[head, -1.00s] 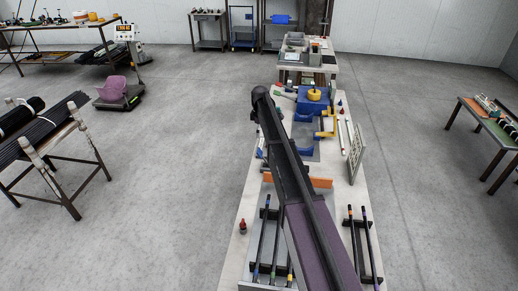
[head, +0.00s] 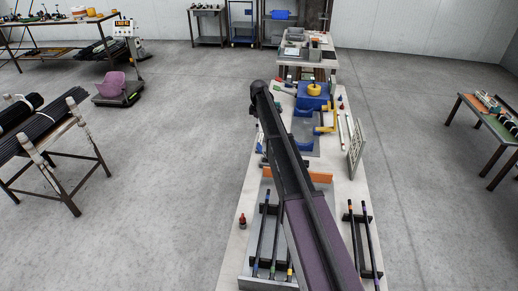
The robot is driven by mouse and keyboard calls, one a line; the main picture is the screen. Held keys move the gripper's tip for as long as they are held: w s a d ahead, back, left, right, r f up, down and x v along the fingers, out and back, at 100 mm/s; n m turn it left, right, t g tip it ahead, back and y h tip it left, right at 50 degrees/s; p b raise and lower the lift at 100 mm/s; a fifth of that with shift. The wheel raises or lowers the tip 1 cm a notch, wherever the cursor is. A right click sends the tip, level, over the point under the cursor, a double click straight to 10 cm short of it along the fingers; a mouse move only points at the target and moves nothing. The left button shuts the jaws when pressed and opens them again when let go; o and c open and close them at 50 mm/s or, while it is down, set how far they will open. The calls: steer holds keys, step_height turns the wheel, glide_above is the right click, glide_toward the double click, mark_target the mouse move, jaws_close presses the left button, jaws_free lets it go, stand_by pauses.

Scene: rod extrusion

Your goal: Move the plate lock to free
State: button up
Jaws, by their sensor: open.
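A blue machine (head: 311,97) with a yellow round knob (head: 315,89) on top stands on the long bench. A yellow bent handle (head: 326,128) sticks out at its right side. A blue part (head: 304,146) on a grey plate lies in front of it. I cannot tell which part is the plate lock or how it is set. My dark arm (head: 285,150) reaches over the bench and ends at the left of the machine. My gripper does not show; the arm seems to hide it.
The long bench (head: 232,262) carries black rod racks (head: 357,219), an orange bar (head: 320,177), a small red-topped bottle (head: 242,220) and an upright pale panel (head: 355,150). A rod stand (head: 70,150) is at left, a table (head: 480,122) at right. The floor between is clear.

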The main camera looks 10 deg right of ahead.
mark_target(259, 146)
steer(key=shift+f+b, duration=6)
steer(key=shift+f, duration=0.25)
steer(key=shift+d, duration=0.1)
steer(key=c, duration=1.3)
